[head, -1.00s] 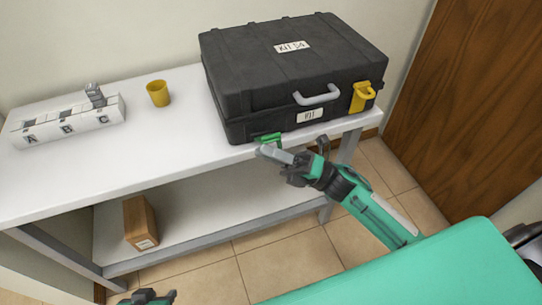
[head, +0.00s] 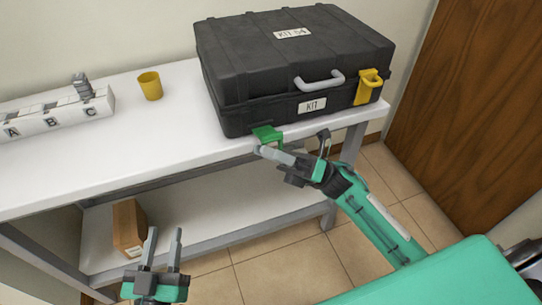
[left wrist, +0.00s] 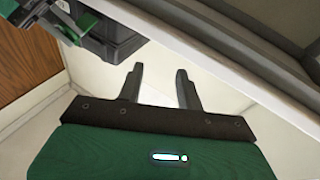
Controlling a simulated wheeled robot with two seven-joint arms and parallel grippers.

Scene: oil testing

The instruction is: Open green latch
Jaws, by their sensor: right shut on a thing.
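The green latch (head: 266,134) is on the lower front of the black case (head: 285,60), left of its grey handle. My right gripper (head: 261,151) is at the latch, with its pale finger reaching left to the latch's lower edge. It is shut on the latch; the fingers partly hide the contact. The latch seems to stand out from the case, but its exact angle is hard to tell. My left gripper (head: 164,247) is open and empty in front of the table, low in the head view. Its two separated fingers show in the left wrist view (left wrist: 160,90).
A yellow latch (head: 368,88) sits right of the handle. The white table (head: 150,125) also holds a yellow cup (head: 150,86) and a compartment rack marked A, B, C (head: 55,115). A brown box (head: 129,228) stands on the lower shelf. A wooden door (head: 475,110) is at right.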

